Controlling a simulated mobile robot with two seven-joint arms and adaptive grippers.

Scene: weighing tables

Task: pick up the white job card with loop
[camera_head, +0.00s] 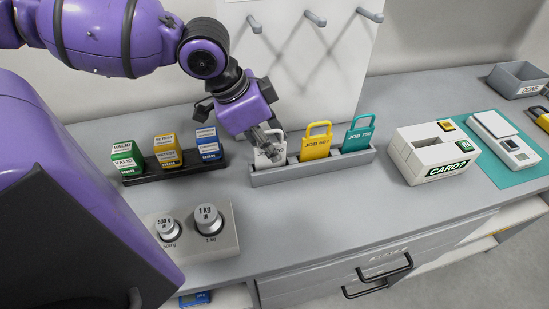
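The white job card with loop (267,160) stands upright in the left slot of a grey rack (317,168). A yellow job card (316,145) and a teal job card (358,137) stand in the same rack to its right. My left gripper (270,150) is right at the white card and covers its upper part and loop. I cannot tell whether its fingers are open or shut on the card. My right gripper is not in view.
A black rack (173,173) with several labelled blocks stands left of the cards. Weights (208,219) sit in front. A white card box (435,155) and a scale (502,137) stand right. A board with pegs (298,60) rises behind. The counter in front of the card rack is clear.

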